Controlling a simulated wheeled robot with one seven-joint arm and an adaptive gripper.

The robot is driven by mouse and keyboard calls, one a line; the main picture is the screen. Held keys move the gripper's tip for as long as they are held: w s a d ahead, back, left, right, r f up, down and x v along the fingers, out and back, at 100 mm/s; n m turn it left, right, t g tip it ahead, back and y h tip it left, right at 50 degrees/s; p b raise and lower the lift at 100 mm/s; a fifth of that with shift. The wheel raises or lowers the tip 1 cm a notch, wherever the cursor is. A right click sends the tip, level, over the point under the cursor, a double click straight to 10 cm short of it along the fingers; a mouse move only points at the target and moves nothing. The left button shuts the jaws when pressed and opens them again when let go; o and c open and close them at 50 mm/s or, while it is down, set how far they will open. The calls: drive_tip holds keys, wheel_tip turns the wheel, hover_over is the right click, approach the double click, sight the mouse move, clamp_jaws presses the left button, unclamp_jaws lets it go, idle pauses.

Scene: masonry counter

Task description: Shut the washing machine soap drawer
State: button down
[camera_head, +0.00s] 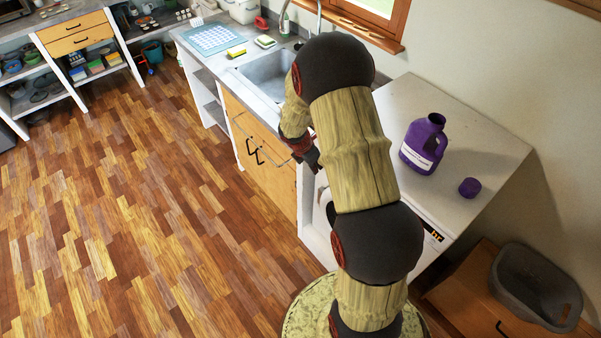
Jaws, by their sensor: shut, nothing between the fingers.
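The soap drawer cannot be clearly made out. My gripper (316,164) is shut and empty, pointing down in front of the counter's edge, close above that white edge. I cannot tell whether it touches anything.
A purple bottle (424,145) and its purple cap (469,187) stand on the counter (485,135) above the machine. A sink (268,74) and cabinet with black handles (262,150) lie beyond. A grey basket (535,288) sits at lower right. The wooden floor (130,220) at left is clear.

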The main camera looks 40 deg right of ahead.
drive_tip(key=shift+w+d+p, duration=0.1)
drive_tip(key=shift+d+p, duration=0.4)
drive_tip(key=shift+d, duration=1.6)
drive_tip(key=shift+a, duration=0.25)
drive_tip(key=a+r+p, duration=0.1)
drive_tip(key=a+r, duration=0.6)
drive_tip(key=r, duration=0.2)
drive_tip(key=shift+s+a, duration=0.2)
drive_tip(key=shift+r, duration=0.1)
